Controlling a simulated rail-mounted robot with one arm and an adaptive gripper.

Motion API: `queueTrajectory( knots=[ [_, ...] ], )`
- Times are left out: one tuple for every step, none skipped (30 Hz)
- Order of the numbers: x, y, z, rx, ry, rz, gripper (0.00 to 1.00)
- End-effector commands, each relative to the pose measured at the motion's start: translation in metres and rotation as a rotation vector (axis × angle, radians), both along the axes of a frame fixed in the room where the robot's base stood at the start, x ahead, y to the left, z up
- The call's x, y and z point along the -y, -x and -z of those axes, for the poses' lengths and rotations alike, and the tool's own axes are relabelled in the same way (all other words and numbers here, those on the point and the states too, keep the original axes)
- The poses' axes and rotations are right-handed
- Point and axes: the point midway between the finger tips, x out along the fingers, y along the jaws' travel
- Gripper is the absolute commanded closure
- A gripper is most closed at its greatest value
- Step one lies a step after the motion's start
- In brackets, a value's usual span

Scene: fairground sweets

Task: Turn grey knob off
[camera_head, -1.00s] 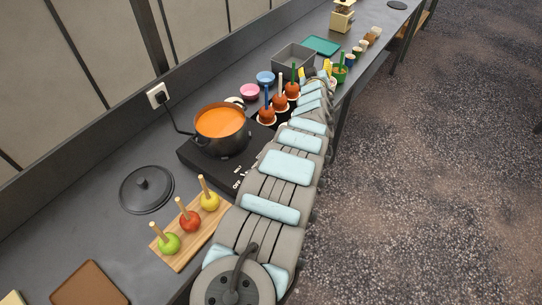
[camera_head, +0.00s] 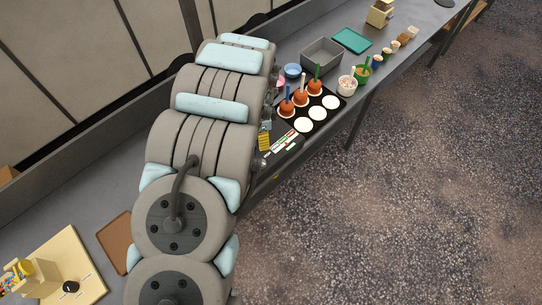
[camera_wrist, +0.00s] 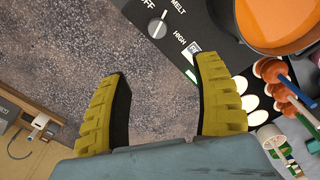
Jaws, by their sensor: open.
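The grey knob (camera_wrist: 157,28) is on the black hotplate's front panel (camera_wrist: 195,22) in the wrist view. Printed words OFF, MELT and HIGH stand around it. The pot of orange caramel (camera_wrist: 282,22) stands on the hotplate at the upper right. In the head view my arm hides the pot and the knob.
Caramel apples (camera_head: 287,108) on sticks and white paper rounds (camera_head: 303,125) lie on a black tray beside the hotplate. A grey bin (camera_head: 322,53), a blue bowl (camera_head: 293,70) and a teal tray (camera_head: 352,40) are farther along. The floor (camera_head: 400,200) is clear.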

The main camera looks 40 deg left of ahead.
Motion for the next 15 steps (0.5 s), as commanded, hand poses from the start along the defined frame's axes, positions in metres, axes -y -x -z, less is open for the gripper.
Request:
queueTrajectory(
  knots=[
    [-0.001, 0.004, 0.0, -0.008, 0.003, 0.005, 0.34],
    [-0.001, 0.005, 0.001, -0.011, 0.003, 0.008, 0.34],
    [-0.001, 0.005, 0.004, -0.012, 0.004, 0.009, 0.34],
    [-0.001, 0.005, 0.006, -0.012, 0.004, 0.01, 0.34],
    [0.0, 0.005, 0.009, -0.012, 0.004, 0.009, 0.34],
    [0.0, 0.005, 0.012, -0.011, 0.003, 0.009, 0.34],
    [0.0, 0.005, 0.015, -0.01, 0.004, 0.009, 0.34],
    [0.0, 0.005, 0.018, -0.01, 0.004, 0.009, 0.34],
    [0.0, 0.005, 0.023, -0.01, 0.004, 0.008, 0.34],
    [0.0, 0.004, 0.026, -0.01, 0.004, 0.008, 0.34],
    [0.0, 0.004, 0.029, -0.01, 0.004, 0.008, 0.34],
    [0.0, 0.004, 0.034, -0.01, 0.004, 0.008, 0.34],
    [0.0, 0.004, 0.037, -0.01, 0.003, 0.008, 0.34],
    [0.0, 0.004, 0.043, -0.01, 0.005, 0.008, 0.34],
    [0.001, 0.005, 0.051, -0.011, 0.005, 0.007, 0.34]
  ],
)
